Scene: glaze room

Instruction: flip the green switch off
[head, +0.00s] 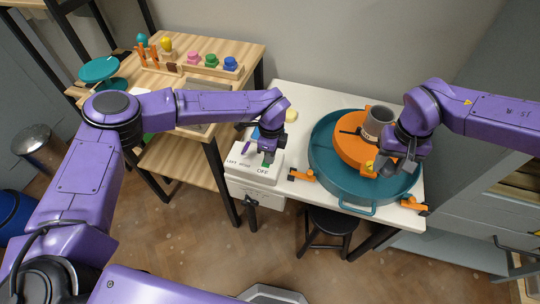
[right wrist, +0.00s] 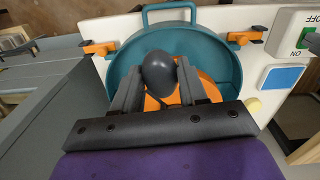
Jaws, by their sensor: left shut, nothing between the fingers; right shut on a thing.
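The green switch (head: 266,164) is on the sloped top of a white box (head: 240,170), just above the word OFF. It also shows in the right wrist view (right wrist: 307,42), at the right edge, between the labels OFF and ON. My left gripper (head: 268,155) is shut and empty, with its tips right at the switch and partly covering it. I cannot tell whether they touch it, or which way the switch is tilted. My right gripper (head: 385,167) is over the teal basin, shut on a dark rounded knob (right wrist: 159,72).
The teal basin (head: 322,172) holds an orange wheel (head: 350,150) and a grey cup (head: 378,122). A wooden table (head: 240,55) with coloured pieces stands at left. A black stool (head: 333,220) is below.

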